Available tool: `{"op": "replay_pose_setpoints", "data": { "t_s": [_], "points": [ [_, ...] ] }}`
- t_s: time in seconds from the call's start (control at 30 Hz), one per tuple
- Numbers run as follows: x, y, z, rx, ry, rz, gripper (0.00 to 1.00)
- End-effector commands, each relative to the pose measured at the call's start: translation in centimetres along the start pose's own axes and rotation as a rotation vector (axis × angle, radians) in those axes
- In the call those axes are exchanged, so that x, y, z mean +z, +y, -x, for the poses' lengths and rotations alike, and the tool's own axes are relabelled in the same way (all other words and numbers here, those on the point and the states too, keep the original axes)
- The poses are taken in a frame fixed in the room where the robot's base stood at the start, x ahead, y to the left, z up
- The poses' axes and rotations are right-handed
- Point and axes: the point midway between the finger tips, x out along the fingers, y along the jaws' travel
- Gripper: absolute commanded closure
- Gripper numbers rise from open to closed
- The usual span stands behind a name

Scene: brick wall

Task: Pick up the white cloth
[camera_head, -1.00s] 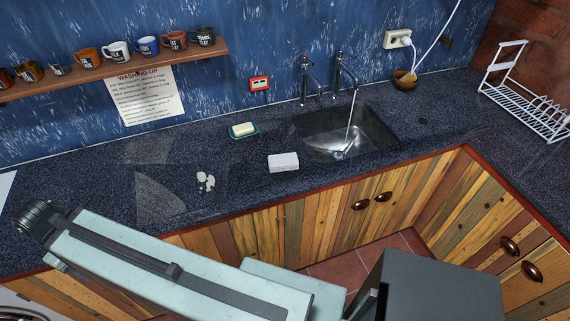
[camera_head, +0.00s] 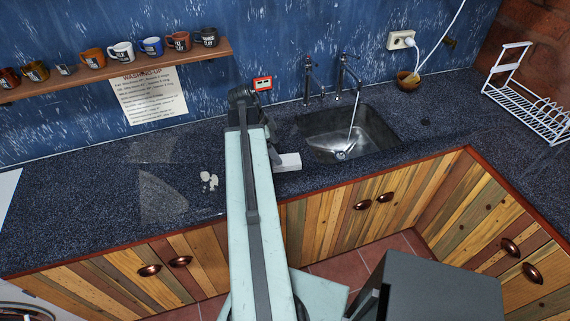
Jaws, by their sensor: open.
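A small white block-shaped thing (camera_head: 291,162), which looks like the folded white cloth, lies on the dark speckled counter just left of the sink. Its left end is covered by my arm. My pale arm reaches up over the counter, and its dark end joint stands against the blue wall above the cloth. Dark parts of my arm show just up and left of the cloth. My gripper's jaws are hidden behind the arm, so I cannot see whether they touch the cloth.
The metal sink (camera_head: 347,137) with running water is right of the cloth. Whitish patches (camera_head: 209,180) lie on the counter left of my arm. A white dish rack (camera_head: 524,100) stands far right. A shelf (camera_head: 120,70) with several mugs hangs at left. The left counter is mostly clear.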

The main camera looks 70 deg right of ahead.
Motion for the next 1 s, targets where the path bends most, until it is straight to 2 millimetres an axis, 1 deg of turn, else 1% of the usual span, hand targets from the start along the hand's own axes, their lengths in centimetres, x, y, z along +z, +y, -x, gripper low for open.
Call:
{"op": "replay_pose_setpoints", "data": {
  "t_s": [0.2, 0.37, 0.43, 0.6, 0.7, 0.77, 0.93, 0.97, 1.0],
  "points": [
    [0.3, -0.1, -2.7, -0.001, -0.001, 0.003, 0.13],
    [0.2, -0.1, -2.8, -0.002, -0.001, 0.006, 0.13],
    [0.3, -0.2, -3.4, -0.002, -0.001, 0.006, 0.13],
    [0.3, -0.8, -6.5, -0.002, -0.001, 0.005, 0.13],
    [0.3, -0.7, -7.9, -0.002, -0.001, 0.007, 0.13],
    [0.2, -0.7, -8.0, -0.002, -0.001, 0.008, 0.13],
    [0.1, -0.7, -7.7, -0.002, -0.001, 0.009, 0.13],
    [0.1, -0.7, -7.7, -0.002, -0.001, 0.009, 0.16],
    [0.1, -0.7, -7.7, -0.002, -0.001, 0.009, 0.27]
  ]
}}
